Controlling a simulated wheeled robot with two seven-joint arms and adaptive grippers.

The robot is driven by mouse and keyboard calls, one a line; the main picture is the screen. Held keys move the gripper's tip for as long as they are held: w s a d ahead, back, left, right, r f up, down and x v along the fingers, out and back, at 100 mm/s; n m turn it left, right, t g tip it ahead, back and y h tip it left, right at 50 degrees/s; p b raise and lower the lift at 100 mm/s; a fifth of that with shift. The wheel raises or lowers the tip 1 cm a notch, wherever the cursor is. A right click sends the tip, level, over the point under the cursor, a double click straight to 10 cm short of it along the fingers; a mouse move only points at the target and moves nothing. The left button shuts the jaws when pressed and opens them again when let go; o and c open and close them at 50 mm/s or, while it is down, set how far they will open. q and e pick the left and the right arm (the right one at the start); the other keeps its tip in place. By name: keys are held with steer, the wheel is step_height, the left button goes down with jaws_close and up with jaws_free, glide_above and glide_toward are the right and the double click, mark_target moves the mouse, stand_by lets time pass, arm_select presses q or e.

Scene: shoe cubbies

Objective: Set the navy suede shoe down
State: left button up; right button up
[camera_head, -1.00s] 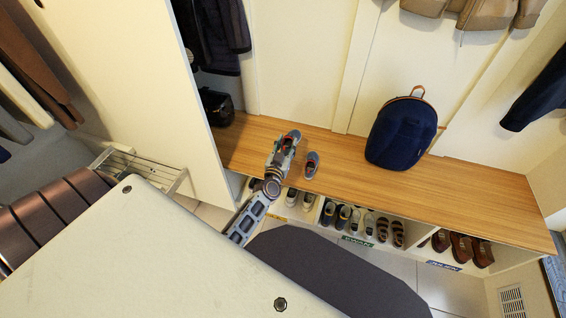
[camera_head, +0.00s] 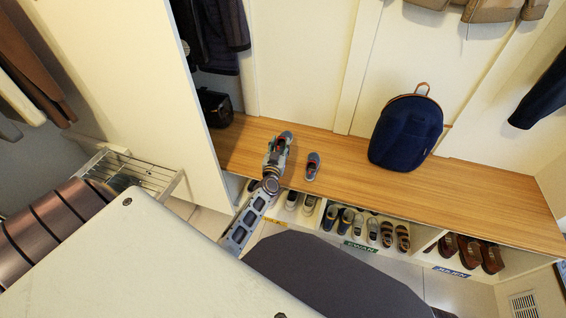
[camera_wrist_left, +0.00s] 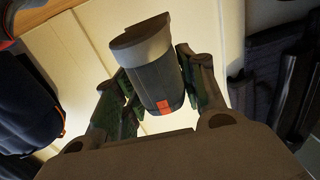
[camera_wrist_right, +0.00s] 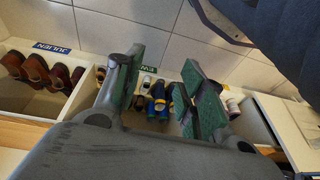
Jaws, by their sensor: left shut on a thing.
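My left gripper (camera_head: 276,155) is shut on the navy suede shoe (camera_head: 286,138), over the left part of the wooden bench (camera_head: 345,176). In the left wrist view the held shoe (camera_wrist_left: 152,85) is dark with a grey sole edge and an orange tab, between the two fingers (camera_wrist_left: 158,95). Whether it touches the bench is hidden. A matching shoe (camera_head: 313,166) with a red lining stands on the bench just to the right. My right gripper (camera_wrist_right: 165,90) is open and empty in the right wrist view, with cubbies beyond it.
A navy backpack (camera_head: 407,133) stands on the bench further right. A black bag (camera_head: 215,106) is at the bench's left end beside the tall white panel (camera_head: 160,90). Cubbies below hold several shoes, with name labels such as EWAN (camera_head: 360,247). The bench between shoe and backpack is clear.

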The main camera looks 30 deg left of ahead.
stand_by(0.4)
arm_select(q)
steer(key=shift+f+b, duration=0.35)
steer(key=shift+b, duration=0.05)
steer(key=shift+f+b, duration=0.95)
steer(key=shift+b, duration=0.1)
step_height(320, 180, down, 3)
steer(key=b, duration=0.4)
steer(key=shift+f, duration=0.15)
arm_select(e)
steer(key=a+f, duration=0.1)
steer(key=w+a+f+t+y, duration=0.1)
steer(key=f, duration=0.1)
steer(key=a+f+t, duration=0.1)
steer(key=shift+w+a+f+y, duration=0.15)
steer(key=shift+f+y, duration=0.2)
steer(key=shift+y, duration=0.05)
arm_select(q)
steer(key=shift+f+b, duration=0.95)
steer(key=shift+b, duration=0.05)
steer(key=shift+f+b, duration=0.85)
steer(key=shift+f, duration=0.05)
arm_select(e)
step_height(320, 180, down, 7)
steer(key=a+m+t+y, duration=0.1)
steer(key=shift+w+a+t, duration=0.15)
steer(key=shift+t, duration=0.25)
